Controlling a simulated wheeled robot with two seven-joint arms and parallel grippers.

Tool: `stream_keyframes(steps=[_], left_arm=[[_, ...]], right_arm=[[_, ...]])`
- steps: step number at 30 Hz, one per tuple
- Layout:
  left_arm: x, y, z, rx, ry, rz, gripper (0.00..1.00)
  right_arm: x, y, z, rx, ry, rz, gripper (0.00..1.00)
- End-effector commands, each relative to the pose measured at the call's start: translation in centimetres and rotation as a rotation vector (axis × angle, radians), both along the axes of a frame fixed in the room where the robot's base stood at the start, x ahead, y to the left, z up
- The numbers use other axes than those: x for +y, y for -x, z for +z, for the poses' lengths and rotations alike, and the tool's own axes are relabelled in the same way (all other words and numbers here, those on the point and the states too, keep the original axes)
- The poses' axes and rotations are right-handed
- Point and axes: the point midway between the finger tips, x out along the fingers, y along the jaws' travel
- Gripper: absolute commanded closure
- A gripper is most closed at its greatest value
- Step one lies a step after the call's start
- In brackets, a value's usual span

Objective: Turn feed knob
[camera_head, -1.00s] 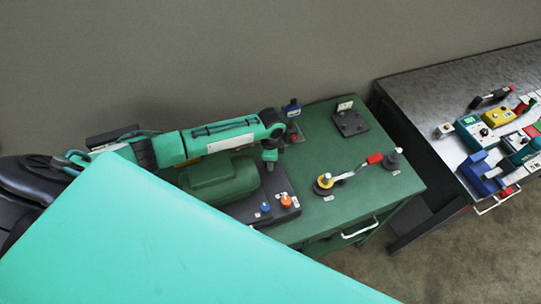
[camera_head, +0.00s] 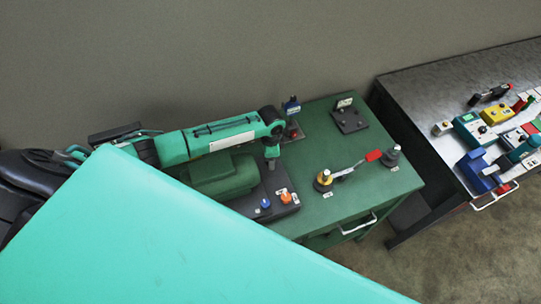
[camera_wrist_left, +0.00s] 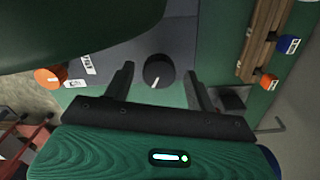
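A dark round knob (camera_wrist_left: 158,70) with a white pointer line lies between the two black fingers of my left gripper (camera_wrist_left: 158,92) in the left wrist view. The fingers are apart, with space on each side of the knob. In the head view my left arm comes in from the left, and its gripper (camera_head: 271,155) points down beside the green housing (camera_head: 222,172). The dark knob cannot be made out there. An orange knob (camera_head: 287,197) and a blue knob (camera_head: 265,203) stand on the dark plate; the orange one also shows in the left wrist view (camera_wrist_left: 48,79). My right gripper is not in view.
The green cabinet top (camera_head: 320,125) carries a yellow-based lever with a red grip (camera_head: 373,155), a grey post (camera_head: 391,155) and a blue-topped stand (camera_head: 291,107). A grey table (camera_head: 430,90) with several coloured devices is at right. A large teal surface covers the lower left.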

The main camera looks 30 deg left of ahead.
Motion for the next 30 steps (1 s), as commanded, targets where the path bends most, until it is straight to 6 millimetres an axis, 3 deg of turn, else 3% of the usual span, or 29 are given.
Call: stream_keyframes(steps=[9, 14, 30], left_arm=[[-0.1, 0.1, 0.1, 0.001, 0.001, -0.001, 0.43], [0.0, 0.0, 1.4, -0.001, 0.002, -0.001, 0.43], [0.0, 0.0, 12.2, -0.001, 0.0, 0.0, 0.43]], right_arm=[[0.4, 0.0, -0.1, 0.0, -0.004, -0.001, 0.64], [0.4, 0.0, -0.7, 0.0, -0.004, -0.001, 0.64], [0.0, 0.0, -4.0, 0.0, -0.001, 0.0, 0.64]])
